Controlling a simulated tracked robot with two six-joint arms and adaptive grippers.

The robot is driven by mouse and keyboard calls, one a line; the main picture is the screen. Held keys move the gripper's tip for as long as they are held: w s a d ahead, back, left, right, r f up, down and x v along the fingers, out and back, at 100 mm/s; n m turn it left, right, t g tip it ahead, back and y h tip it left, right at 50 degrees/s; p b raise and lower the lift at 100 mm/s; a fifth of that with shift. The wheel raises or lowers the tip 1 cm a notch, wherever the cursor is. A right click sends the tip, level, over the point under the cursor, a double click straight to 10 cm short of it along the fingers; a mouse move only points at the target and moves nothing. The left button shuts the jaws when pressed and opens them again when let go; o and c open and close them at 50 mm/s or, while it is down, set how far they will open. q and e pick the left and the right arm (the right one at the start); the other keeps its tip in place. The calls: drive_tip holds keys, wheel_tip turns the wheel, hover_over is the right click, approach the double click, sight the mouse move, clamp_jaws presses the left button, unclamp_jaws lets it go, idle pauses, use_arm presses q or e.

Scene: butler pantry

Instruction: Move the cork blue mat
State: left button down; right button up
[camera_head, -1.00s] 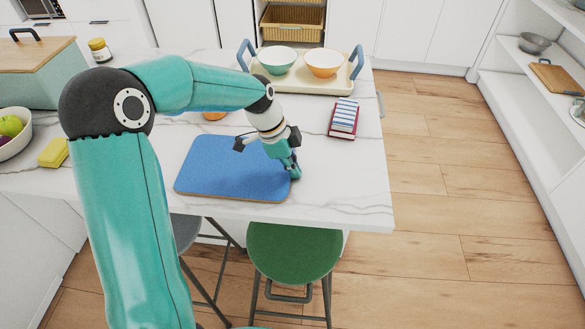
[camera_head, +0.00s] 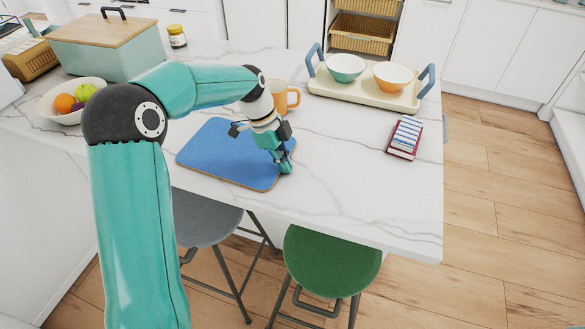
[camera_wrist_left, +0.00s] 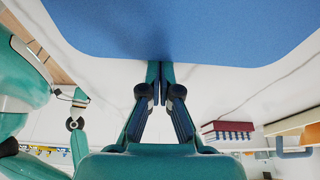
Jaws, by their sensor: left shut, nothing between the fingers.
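The blue mat (camera_head: 222,152), with a thin cork-coloured edge, lies flat on the white marble counter (camera_head: 345,190), near its front side. My left gripper (camera_head: 285,168) points down at the mat's right end. Its fingers are shut with nothing between them. In the left wrist view the closed fingertips (camera_wrist_left: 160,72) meet or overlap the near edge of the mat (camera_wrist_left: 190,25); whether they press on it I cannot tell. My right gripper is not in view.
An orange mug (camera_head: 285,97) stands just behind the mat. A tray (camera_head: 350,94) with two bowls and a small stack of books (camera_head: 405,138) are farther right. A fruit bowl (camera_head: 50,108) is left. Two stools (camera_head: 332,258) stand in front. Counter right of the mat is clear.

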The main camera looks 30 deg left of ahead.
sight(229, 153)
use_arm(q)
drive_tip(key=s+a, duration=0.1)
drive_tip(key=a, duration=0.4)
drive_tip(key=s+a, duration=0.1)
drive_tip(key=a, duration=0.4)
drive_tip(key=s+a+p, duration=0.1)
drive_tip(key=a, duration=0.5)
drive_tip(key=shift+s+a, duration=0.1)
drive_tip(key=shift+s, duration=0.25)
drive_tip(key=shift+d, duration=0.2)
